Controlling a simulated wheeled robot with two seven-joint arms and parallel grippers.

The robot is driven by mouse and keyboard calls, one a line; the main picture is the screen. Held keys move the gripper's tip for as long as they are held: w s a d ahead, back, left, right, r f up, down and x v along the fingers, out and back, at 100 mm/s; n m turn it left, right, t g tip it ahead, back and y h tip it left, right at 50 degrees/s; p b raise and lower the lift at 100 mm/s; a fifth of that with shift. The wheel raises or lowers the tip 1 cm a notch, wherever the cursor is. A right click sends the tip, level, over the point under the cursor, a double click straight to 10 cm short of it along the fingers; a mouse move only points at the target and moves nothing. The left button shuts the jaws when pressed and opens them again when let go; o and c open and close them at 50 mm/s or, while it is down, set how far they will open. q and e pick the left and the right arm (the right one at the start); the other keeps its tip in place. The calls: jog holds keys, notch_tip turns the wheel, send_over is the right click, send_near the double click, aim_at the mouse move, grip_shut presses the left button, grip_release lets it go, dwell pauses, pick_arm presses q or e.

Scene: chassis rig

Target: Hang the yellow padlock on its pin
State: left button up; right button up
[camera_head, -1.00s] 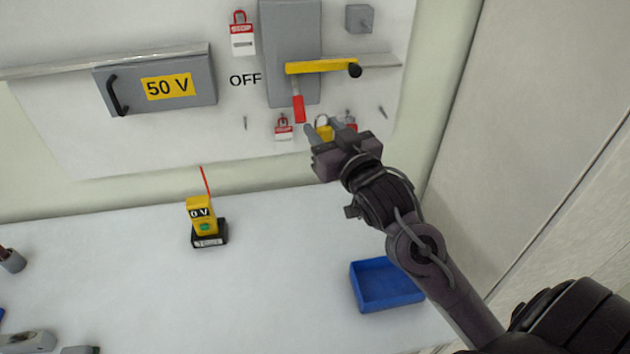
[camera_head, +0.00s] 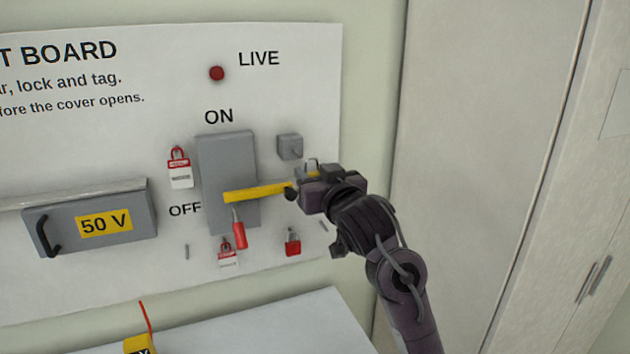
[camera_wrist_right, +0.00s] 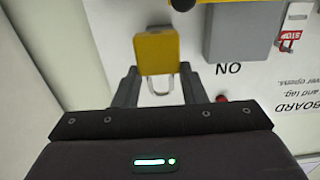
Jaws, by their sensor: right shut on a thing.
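My right gripper (camera_head: 306,179) is shut on the yellow padlock (camera_wrist_right: 158,52), which sits between the two fingers in the wrist view with its metal shackle toward the palm. In the head view the padlock (camera_head: 303,173) is mostly hidden by the gripper, and its shackle points up. The gripper is in front of the board, right of the yellow handle's black end and below a small grey box (camera_head: 289,146). Bare pins show at the lower right (camera_head: 323,227) and lower left (camera_head: 187,252) of the board. My left gripper is out of view.
The yellow switch handle (camera_head: 255,192) lies close left of the gripper. A red padlock (camera_head: 292,242), a red-and-white one (camera_head: 227,255) and a red tag with a lock (camera_head: 179,168) hang on the board. A grey cabinet (camera_head: 495,150) stands at right.

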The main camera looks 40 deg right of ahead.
jog(key=shift+f+b+x, duration=0.2)
jog(key=shift+b+x, duration=0.45)
jog(key=shift+x, duration=2.9)
jog(key=shift+w+d+f, duration=0.1)
jog(key=shift+w+f, duration=0.15)
jog(key=shift+w, duration=0.35)
jog(key=o, duration=1.1)
jog(key=shift+f, duration=0.1)
